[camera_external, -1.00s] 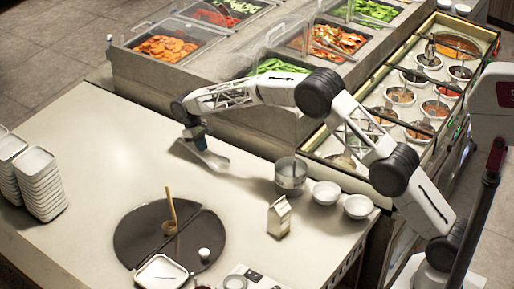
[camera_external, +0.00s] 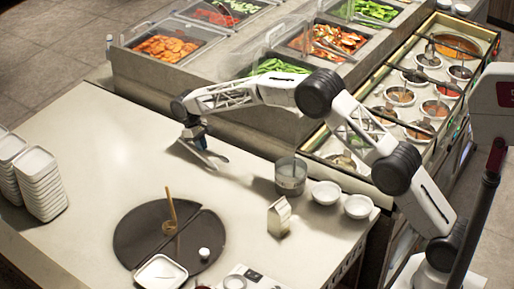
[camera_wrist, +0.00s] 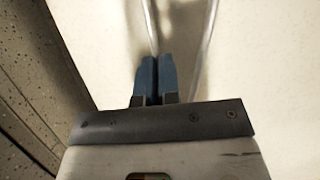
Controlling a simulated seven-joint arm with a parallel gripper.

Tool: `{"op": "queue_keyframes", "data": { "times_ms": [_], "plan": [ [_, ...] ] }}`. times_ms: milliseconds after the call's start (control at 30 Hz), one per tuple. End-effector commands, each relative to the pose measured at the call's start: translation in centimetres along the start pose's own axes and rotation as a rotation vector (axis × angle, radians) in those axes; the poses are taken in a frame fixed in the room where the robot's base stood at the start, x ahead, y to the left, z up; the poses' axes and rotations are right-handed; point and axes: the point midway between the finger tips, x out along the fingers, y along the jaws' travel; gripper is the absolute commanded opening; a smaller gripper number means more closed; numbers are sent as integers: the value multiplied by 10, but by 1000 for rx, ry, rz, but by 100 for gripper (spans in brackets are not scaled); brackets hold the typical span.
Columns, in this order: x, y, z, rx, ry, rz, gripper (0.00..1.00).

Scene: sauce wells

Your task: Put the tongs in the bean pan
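The tongs (camera_external: 208,154) are silvery metal and sit at the far part of the white counter, below my gripper (camera_external: 198,134). In the wrist view, the blue fingertips of my gripper (camera_wrist: 156,72) are nearly together, with one arm of the tongs (camera_wrist: 149,22) running into them. The other arm passes to the right of the fingers. I cannot tell whether the tongs touch the counter. A pan of green vegetables (camera_external: 280,66) stands behind my arm, partly hidden by it. Another green pan (camera_external: 374,11) is farther back. I cannot tell which of them holds beans.
Clear guards stand over the raised pan station, which also holds a carrot-coloured pan (camera_external: 164,50) and a mixed vegetable pan (camera_external: 322,40). A grey pot (camera_external: 290,178), white bowls (camera_external: 326,192) and a carton (camera_external: 279,217) stand right of the tongs. The left counter is mostly clear.

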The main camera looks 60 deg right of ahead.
Motion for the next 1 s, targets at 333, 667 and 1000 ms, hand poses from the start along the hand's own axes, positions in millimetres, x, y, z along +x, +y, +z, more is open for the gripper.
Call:
{"op": "queue_keyframes", "data": {
  "times_ms": [333,667,1000],
  "plan": [
    [0,-4,0,13,-1,-6,0],
    [-5,-45,-3,175,-2,-74,0],
    [-18,-123,-3,510,-1,-211,0]
  ]
}}
